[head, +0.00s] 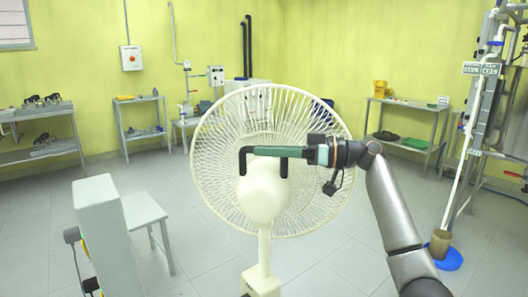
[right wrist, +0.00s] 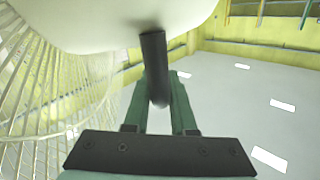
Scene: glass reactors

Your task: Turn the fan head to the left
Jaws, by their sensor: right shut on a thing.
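The fan stands in front of me with the back of its cream fan head (head: 264,193) toward me and its round wire cage (head: 325,115) beyond it. A dark bar-shaped handle (head: 242,162) sits at the top of the head. My right gripper (head: 275,151) comes in from the right, its green fingers lying along the handle. In the right wrist view, the dark handle post (right wrist: 154,65) comes out of the pale housing (right wrist: 130,22) and passes between the green fingers (right wrist: 158,98), which are shut on it. My left gripper is not in view.
A pale upright box (head: 103,235) and a low white table (head: 143,209) stand at the near left. Shelves (head: 405,115) and a pipe rig with a blue-based container (head: 445,255) are at the right. Grey floor (head: 340,260) is clear around the fan.

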